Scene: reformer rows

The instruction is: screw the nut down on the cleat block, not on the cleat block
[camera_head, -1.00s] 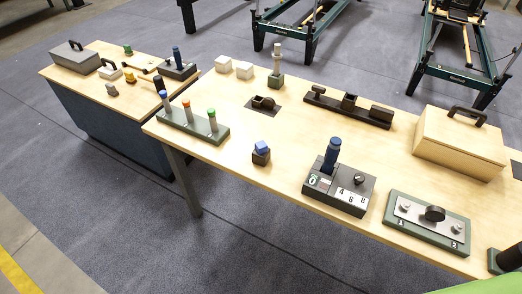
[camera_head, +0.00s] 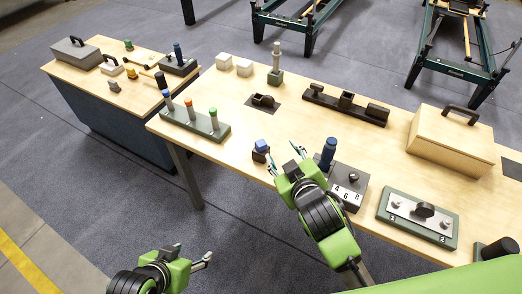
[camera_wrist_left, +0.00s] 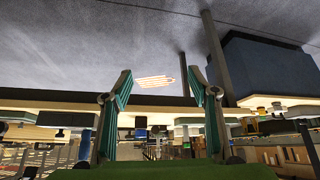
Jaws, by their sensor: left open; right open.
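I cannot tell which part is the nut or which piece is the cleat block. A green plate (camera_head: 394,213) marked 1 and 2 carries a light bar with a black round knob (camera_head: 424,210). A dark block with a blue top (camera_head: 261,145) stands near the table's front edge. A long black rail with raised blocks (camera_head: 345,104) lies at the back. My right gripper (camera_head: 284,154) is open and empty, its fingers beside the blue-topped block. My left gripper (camera_head: 193,251) is open, low in front of the table; its empty fingers show in the left wrist view (camera_wrist_left: 160,73).
A dark box with a blue handle (camera_head: 327,152) stands right of my right gripper. A green stand with three coloured posts (camera_head: 196,120) is at left. A wooden box (camera_head: 450,140) is at right. A second table (camera_head: 88,78) stands left. The middle tabletop is mostly clear.

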